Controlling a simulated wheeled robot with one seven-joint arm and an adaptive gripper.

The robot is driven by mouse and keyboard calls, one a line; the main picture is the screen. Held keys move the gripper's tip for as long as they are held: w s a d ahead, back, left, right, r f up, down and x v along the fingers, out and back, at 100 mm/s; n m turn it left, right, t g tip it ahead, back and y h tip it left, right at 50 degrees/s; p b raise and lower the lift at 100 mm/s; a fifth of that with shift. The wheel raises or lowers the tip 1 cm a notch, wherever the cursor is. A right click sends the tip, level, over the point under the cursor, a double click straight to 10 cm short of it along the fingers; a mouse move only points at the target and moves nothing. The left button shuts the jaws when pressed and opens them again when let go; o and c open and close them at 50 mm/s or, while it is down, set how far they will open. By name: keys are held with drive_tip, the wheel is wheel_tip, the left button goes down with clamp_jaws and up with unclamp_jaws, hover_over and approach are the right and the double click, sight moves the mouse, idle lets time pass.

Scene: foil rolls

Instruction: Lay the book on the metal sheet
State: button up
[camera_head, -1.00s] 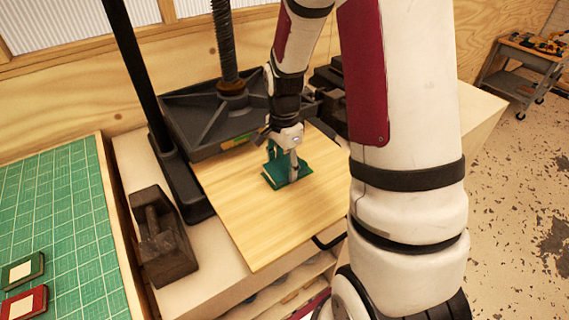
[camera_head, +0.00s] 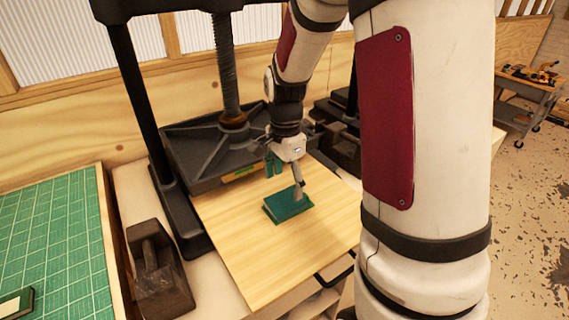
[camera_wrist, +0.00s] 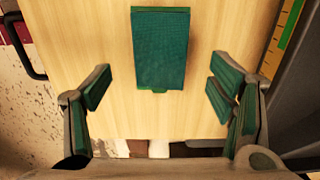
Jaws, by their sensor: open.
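The green cloth-covered book (camera_head: 288,204) lies flat on a pale, wood-grained board (camera_head: 262,262) below the screw press. It also shows in the wrist view (camera_wrist: 160,50), near the top middle, lying on the board (camera_wrist: 85,40). My gripper (camera_head: 285,178) is open and empty just above and behind the book. In the wrist view its green-padded fingers (camera_wrist: 160,92) are wide apart, to the left and right of the book's near end, with gaps on both sides. I cannot make out a sheet that looks like metal; the board looks like wood.
The dark press (camera_head: 205,150) stands behind the board, with its post at left. A dark block with a handle (camera_head: 155,270) sits left of the board. A green cutting mat (camera_head: 50,240) lies further left. The board's front part is clear.

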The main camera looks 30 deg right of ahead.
sight(285, 202)
drive_tip(key=s+a+r+n+t, duration=0.1)
drive_tip(key=s+a+r+n, duration=0.25)
drive_tip(key=r, duration=0.35)
drive_tip(key=s+a+r+n+t, duration=0.1)
drive_tip(key=s+a+r+n, duration=0.25)
drive_tip(key=r, duration=0.35)
drive_tip(key=s+a+r+n+t, duration=0.3)
drive_tip(key=s+a+n, duration=0.2)
drive_tip(key=s+n, duration=0.4)
drive_tip(key=shift+s+r+n, duration=0.15)
drive_tip(key=shift+s+n, duration=0.15)
drive_tip(key=shift+n, duration=0.7)
drive_tip(key=shift+a, duration=0.1)
drive_tip(key=shift+c, duration=0.2)
